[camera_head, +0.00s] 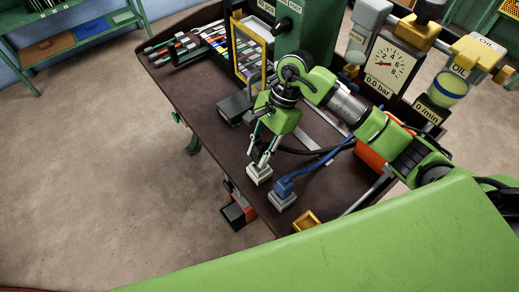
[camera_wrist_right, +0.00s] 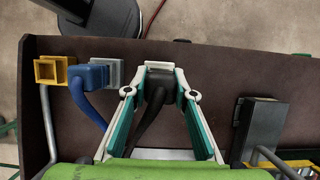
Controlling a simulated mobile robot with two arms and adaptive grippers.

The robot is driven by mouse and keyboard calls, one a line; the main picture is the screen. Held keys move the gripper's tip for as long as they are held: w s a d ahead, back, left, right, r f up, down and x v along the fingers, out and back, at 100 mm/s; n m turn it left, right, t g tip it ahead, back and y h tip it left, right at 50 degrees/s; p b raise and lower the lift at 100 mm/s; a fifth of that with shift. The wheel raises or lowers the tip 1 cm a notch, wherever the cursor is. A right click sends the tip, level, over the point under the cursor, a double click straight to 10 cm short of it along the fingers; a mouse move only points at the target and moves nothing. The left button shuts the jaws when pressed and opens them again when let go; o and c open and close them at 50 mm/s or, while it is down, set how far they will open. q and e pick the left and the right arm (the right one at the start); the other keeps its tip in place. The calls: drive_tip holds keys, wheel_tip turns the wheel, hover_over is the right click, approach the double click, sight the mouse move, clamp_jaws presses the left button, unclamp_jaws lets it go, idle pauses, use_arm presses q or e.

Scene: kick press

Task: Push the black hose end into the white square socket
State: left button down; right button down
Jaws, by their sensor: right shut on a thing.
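My right gripper (camera_head: 262,163) is shut on the black hose end at the table's near edge. In the right wrist view, the black hose end (camera_wrist_right: 158,82) sits between the two fingertips, its hose running back between the fingers. The white square socket (camera_head: 259,176) is directly under the fingertips in the head view. In the right wrist view, a white rim of the socket (camera_wrist_right: 159,65) shows just beyond the hose end. The hose end is at the socket, but the fingers hide how deep it sits. My left gripper is not in view.
A blue hose end (camera_head: 284,186) stands in a grey socket (camera_head: 284,202) close beside. A yellow socket (camera_head: 306,220) is farther along the edge. A dark box (camera_head: 234,108) lies on the table on the other side. A pressure gauge (camera_head: 386,66) stands behind the arm.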

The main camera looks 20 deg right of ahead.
idle(0.6)
drive_tip(key=shift+b, duration=0.45)
idle(0.4)
drive_tip(key=shift+s+a+b, duration=0.1)
drive_tip(key=shift+b, duration=0.25)
idle(0.4)
drive_tip(key=shift+b, duration=0.4)
drive_tip(key=shift+f+b, duration=0.6)
drive_tip(key=shift+b, duration=0.2)
